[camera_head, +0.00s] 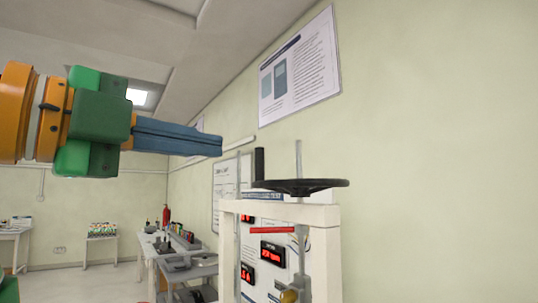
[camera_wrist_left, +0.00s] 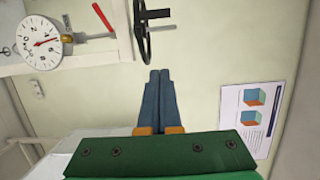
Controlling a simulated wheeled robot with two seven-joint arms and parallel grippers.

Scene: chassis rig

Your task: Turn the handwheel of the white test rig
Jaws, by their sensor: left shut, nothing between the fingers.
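The white test rig (camera_head: 325,215) stands at the lower right of the head view. Its black handwheel (camera_head: 300,186) lies flat on top, with an upright black handle (camera_head: 259,164) on its left side. The handwheel also shows edge-on at the top of the left wrist view (camera_wrist_left: 140,30). My left gripper (camera_head: 221,146) is shut and empty, with its blue fingers pointing right. In the head view its tips are left of the handle and a little above the wheel. In the wrist view the fingertips (camera_wrist_left: 160,73) are apart from the wheel. My right gripper is not in view.
A dial gauge (camera_wrist_left: 40,42) and a red lever (camera_wrist_left: 102,17) show on the rig in the wrist view. A poster (camera_head: 299,70) hangs on the wall behind. Benches with equipment (camera_head: 172,255) stand farther back, left of the rig. The air around my left fingers looks clear.

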